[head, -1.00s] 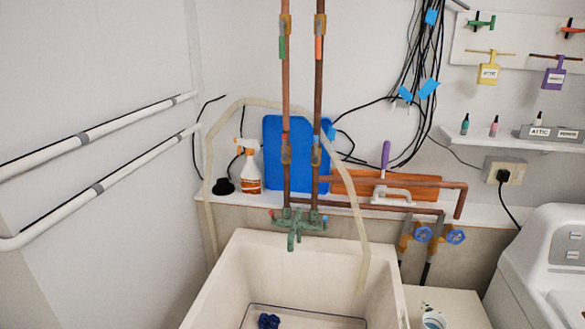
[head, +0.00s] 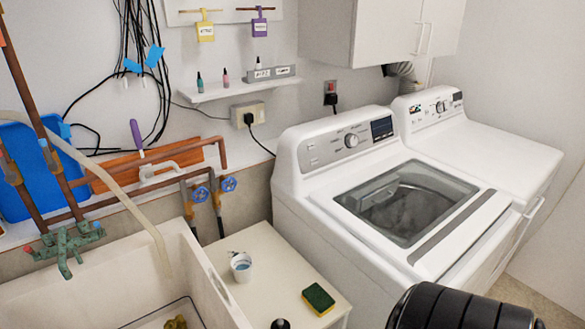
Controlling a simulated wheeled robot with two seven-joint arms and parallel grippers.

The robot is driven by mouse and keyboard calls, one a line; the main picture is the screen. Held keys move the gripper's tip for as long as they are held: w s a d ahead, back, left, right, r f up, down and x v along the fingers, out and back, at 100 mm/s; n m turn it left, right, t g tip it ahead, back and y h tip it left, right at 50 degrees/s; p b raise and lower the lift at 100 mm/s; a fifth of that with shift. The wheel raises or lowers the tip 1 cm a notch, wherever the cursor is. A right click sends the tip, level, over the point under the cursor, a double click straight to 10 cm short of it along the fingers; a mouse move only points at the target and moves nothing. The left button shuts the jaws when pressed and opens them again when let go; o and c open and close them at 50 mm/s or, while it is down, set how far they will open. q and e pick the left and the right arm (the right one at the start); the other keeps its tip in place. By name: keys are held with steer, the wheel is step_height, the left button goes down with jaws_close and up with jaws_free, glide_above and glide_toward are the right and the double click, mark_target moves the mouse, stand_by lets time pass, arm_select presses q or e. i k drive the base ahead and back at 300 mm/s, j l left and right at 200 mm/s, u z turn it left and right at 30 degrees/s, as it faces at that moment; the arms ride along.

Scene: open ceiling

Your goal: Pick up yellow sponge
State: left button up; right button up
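The yellow sponge (head: 319,299), with a dark green top, lies flat on the white cabinet top (head: 262,262) between the sink and the washing machine. It is near the front right part of that top, with nothing touching it. Neither of my grippers is in view.
A small white cup (head: 240,267) stands on the cabinet top left of the sponge. A dark round thing (head: 280,324) is at the bottom edge, partly cut off. The sink (head: 90,290) is to the left, with something yellowish inside. The washing machine (head: 300,205) rises at right.

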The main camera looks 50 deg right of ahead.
mark_target(314, 296)
steer(key=z, duration=1.8)
